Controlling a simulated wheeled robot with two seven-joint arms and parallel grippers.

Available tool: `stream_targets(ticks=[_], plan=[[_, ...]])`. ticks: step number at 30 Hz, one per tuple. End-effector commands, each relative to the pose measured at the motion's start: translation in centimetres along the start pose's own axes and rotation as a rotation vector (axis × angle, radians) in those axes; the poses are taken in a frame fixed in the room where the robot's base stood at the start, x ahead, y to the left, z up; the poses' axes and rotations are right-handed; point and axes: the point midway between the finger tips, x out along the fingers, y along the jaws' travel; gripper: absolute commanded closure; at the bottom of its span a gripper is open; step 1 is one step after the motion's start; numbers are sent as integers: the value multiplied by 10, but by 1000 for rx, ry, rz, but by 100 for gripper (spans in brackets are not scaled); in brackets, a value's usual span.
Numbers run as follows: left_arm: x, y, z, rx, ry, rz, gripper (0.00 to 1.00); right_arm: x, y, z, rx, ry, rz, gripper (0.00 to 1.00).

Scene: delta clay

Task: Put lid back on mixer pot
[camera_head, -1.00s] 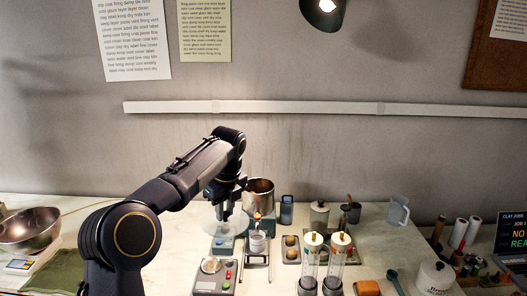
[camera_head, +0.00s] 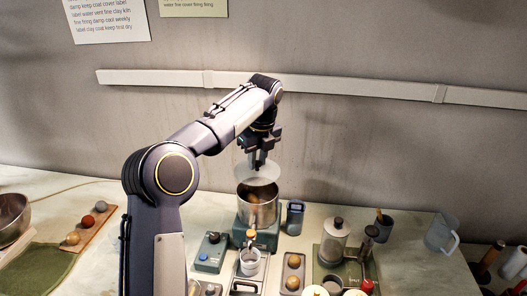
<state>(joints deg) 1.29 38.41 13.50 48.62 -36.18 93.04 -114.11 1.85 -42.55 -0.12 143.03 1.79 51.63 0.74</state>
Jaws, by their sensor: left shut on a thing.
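The lid (camera_head: 250,172) is a pale, translucent disc. My left gripper (camera_head: 257,163) points down and is shut on the lid at its top middle. The steel mixer pot (camera_head: 258,211) is open at the top and sits on the teal mixer base (camera_head: 262,238). Something brownish shows inside the pot. My right gripper is not in view.
A blue-grey device (camera_head: 295,217) stands close to the pot's right. A bowl (camera_head: 12,219) is at far left.

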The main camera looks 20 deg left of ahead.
Motion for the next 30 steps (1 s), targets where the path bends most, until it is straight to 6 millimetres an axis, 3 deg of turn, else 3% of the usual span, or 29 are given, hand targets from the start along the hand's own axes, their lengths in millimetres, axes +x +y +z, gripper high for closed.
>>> stream_targets(ticks=[8, 21, 30], plan=[[14, 0, -2, 0, 1, 2, 100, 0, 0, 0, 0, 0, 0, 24], [55, 0, -8, -1, 1, 1, 100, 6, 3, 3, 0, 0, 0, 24], [64, 0, -9, -1, 0, 0, 100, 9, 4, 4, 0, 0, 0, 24]])
